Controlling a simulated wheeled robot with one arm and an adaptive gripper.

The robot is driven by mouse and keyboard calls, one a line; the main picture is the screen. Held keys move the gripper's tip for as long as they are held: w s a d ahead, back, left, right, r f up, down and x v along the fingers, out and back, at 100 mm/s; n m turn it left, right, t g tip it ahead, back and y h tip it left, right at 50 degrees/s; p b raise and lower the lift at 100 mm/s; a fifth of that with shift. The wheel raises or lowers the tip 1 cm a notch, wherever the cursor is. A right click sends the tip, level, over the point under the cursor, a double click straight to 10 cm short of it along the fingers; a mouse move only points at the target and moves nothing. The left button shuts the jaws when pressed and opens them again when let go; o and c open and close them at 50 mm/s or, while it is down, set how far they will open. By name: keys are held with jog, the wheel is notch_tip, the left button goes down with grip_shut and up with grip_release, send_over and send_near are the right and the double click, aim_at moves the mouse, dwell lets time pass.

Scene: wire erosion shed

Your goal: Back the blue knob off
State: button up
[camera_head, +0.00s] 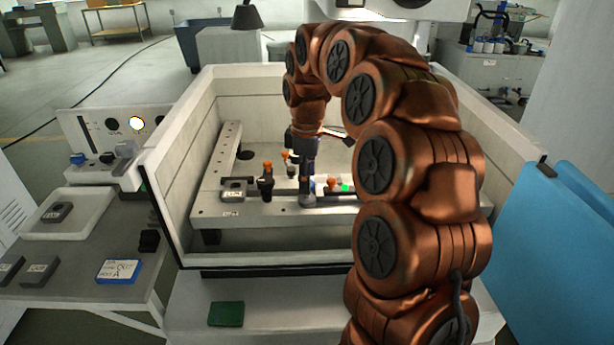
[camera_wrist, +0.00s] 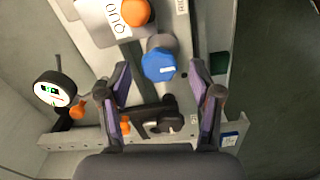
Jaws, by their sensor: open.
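The blue knob (camera_wrist: 158,66) is a faceted blue cap on a grey round body in the wrist view. It sits between the tips of my gripper (camera_wrist: 160,75), whose two purple-padded fingers are spread, with a visible gap on each side. I cannot tell how deep the knob lies between them. In the head view my gripper (camera_head: 305,165) points down over the pale fixture frame (camera_head: 262,211) inside the machine tub. The knob cannot be made out clearly there.
In the wrist view, a marked plate (camera_wrist: 98,20) with an orange knob (camera_wrist: 135,12), a dial gauge (camera_wrist: 52,92) and a black clamp (camera_wrist: 158,120) stand close by. Tub walls (camera_head: 172,170) surround the fixture. Another blue knob (camera_head: 77,159) is on the left control panel.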

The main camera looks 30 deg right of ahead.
jog(key=shift+f, duration=0.35)
jog(key=c, duration=1.1)
jog(key=shift+c, duration=0.2)
